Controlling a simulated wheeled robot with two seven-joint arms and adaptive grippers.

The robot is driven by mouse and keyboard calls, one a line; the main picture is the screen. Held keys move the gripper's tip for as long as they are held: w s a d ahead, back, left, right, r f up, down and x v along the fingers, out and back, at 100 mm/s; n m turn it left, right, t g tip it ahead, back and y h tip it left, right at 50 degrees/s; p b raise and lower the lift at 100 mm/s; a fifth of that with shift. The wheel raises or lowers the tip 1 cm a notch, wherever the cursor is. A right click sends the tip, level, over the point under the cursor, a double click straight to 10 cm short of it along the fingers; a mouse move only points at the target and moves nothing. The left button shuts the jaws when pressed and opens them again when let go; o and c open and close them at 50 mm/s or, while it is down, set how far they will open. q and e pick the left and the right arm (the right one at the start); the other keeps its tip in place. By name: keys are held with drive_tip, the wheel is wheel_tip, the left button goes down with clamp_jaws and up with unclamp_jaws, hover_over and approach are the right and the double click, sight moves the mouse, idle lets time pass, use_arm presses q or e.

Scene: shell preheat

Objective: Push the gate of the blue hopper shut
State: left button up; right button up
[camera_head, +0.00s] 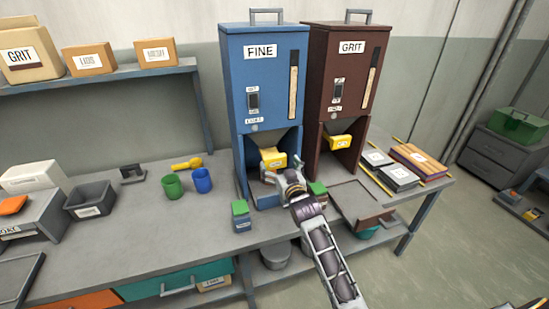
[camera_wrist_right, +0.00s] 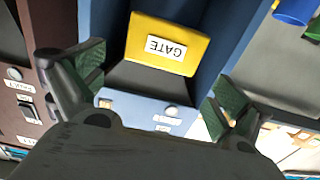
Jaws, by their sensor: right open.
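The blue hopper (camera_head: 262,85), labelled FINE, stands on the bench with a yellow gate (camera_head: 272,158) showing in its lower opening. The gate sticks out toward the front. My right gripper (camera_head: 282,174) is in front of the blue hopper's opening, close to the gate and partly hiding the space below it. In the right wrist view the gate (camera_wrist_right: 165,45) appears upside down, with its GATE label, ahead of and between the open fingers (camera_wrist_right: 157,95). Nothing is held between them, and no contact with the gate is visible. My left gripper is not in view.
A brown GRIT hopper (camera_head: 343,85) with its own yellow gate (camera_head: 338,142) stands close to the right. A shallow tray (camera_head: 357,201) lies at right.

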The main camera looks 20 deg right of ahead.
sight(276, 159)
drive_tip(key=shift+w+a, duration=0.1)
drive_tip(key=shift+w, duration=2.6)
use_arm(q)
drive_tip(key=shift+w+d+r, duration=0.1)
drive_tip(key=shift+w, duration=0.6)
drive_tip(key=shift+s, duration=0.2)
